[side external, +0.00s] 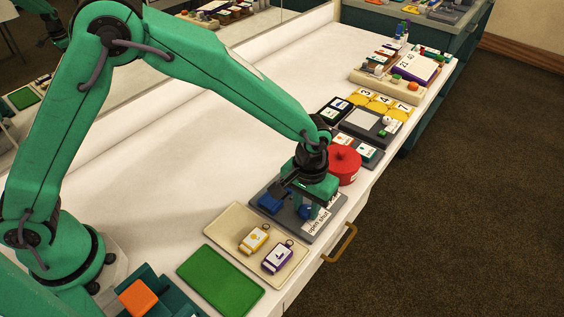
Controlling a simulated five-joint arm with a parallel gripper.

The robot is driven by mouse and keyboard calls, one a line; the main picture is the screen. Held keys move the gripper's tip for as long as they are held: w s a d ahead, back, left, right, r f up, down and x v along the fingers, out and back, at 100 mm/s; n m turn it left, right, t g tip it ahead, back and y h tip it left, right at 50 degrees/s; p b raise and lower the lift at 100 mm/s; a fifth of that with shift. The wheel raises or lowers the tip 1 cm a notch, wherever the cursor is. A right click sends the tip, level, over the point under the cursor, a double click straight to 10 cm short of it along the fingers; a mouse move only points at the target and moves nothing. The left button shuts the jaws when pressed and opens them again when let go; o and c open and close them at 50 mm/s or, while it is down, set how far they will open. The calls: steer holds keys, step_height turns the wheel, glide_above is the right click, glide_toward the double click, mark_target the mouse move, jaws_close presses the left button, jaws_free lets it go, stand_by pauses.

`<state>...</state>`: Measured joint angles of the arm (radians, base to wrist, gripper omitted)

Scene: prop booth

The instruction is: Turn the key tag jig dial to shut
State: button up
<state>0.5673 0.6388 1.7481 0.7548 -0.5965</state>
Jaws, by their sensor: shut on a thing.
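My gripper (307,212) points down over the right part of the jig and is shut on a small blue dial (305,213), mostly hidden between the fingers. Which way the dial points cannot be told. A second blue part (270,203) sits on the jig's left part, beside my gripper.
A beige tray (226,231) with yellow and purple key tags lies in front left of the jig. A green mat (220,280) lies nearer. A red lidded pot (345,166) stands close behind my gripper. Several trays fill the table beyond.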

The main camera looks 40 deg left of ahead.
mark_target(306, 209)
steer(key=shift+n, duration=0.4)
steer(key=o, duration=1)
steer(key=shift+c, duration=0.2)
steer(key=shift+r, duration=0.15)
steer(key=shift+r, duration=3.8)
